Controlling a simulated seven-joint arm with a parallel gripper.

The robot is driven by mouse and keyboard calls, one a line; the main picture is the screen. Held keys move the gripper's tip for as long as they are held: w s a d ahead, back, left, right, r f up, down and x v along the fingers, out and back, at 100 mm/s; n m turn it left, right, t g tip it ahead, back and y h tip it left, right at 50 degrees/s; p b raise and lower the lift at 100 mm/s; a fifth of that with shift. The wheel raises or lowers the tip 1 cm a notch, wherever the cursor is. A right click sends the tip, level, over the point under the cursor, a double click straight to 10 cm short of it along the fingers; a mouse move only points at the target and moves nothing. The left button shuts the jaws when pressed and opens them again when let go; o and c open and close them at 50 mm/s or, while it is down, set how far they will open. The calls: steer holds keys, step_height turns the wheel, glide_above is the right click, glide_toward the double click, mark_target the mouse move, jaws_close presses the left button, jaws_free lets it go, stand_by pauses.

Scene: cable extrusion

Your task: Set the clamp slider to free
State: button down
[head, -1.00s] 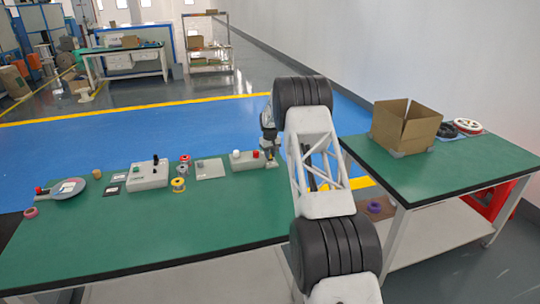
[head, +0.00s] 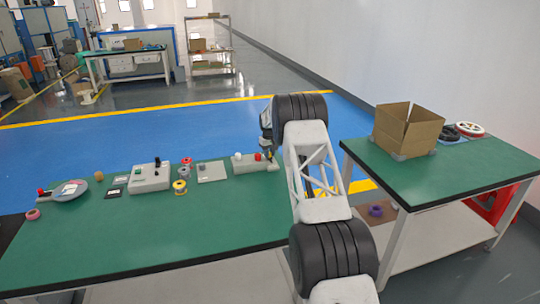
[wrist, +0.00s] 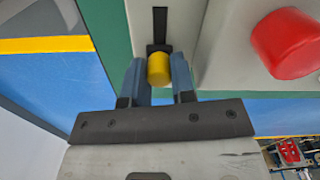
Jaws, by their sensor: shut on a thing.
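The yellow knob of the clamp slider (wrist: 158,68) shows in the wrist view, on a dark base at the near end of a dark slot (wrist: 160,22) in a pale housing. My gripper (wrist: 158,78) has its two blue fingers on either side of the knob, shut on it. In the head view my gripper (head: 269,152) is at the right end of the small grey clamp box (head: 243,166), partly hidden by my arm. The yellow knob cannot be made out there.
A large red button (wrist: 288,42) stands to the right of the knob in the wrist view. On the green bench (head: 150,235) are a grey control box (head: 150,180), several spools and a flat grey plate (head: 212,172). A cardboard box (head: 405,130) sits on the right table.

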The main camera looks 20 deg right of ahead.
steer(key=shift+w+r, duration=0.1)
steer(key=c, duration=1.2)
jaws_free()
steer(key=shift+r, duration=3.85)
